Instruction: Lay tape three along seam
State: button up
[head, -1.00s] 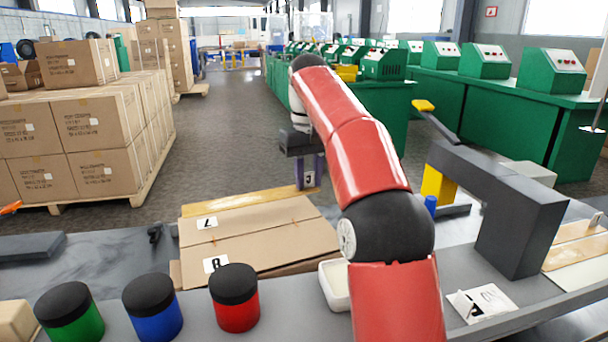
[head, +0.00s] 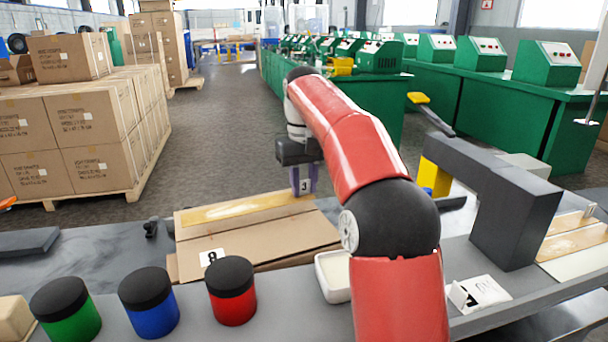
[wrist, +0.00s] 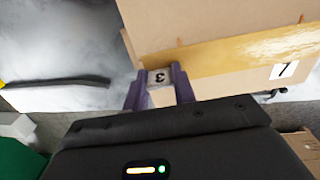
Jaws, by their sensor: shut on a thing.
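My gripper (head: 303,182) is shut on a small piece labelled 3 (head: 304,187), held between its purple fingers. The wrist view shows the same label, upside down, between the fingertips (wrist: 160,83). A flat brown carton (head: 285,233) lies on the bench. A glossy amber tape strip (head: 240,208) runs along its far part, and my gripper is at the strip's right end in the head view. In the wrist view the tape (wrist: 235,55) starts beside the fingers, with a label 7 (wrist: 284,70) near its other end. I cannot tell whether the held piece touches the carton.
A label 8 (head: 212,257) lies at the carton's near left. Red (head: 232,305), blue (head: 150,315) and green (head: 75,320) jars with black lids stand in front. A white tray (head: 333,290) is beside my arm. A dark grey arch-shaped block (head: 515,215) stands at right.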

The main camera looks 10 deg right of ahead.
aim_at(304, 195)
jog(key=shift+f+b, duration=1.05)
jog(key=shift+f, duration=1.1)
jog(key=o, duration=1)
notch_tip(304, 195, up, 7)
jog(key=shift+r+p, duration=0.1)
jog(key=shift+p, duration=0.95)
jog(key=shift+r, duration=0.3)
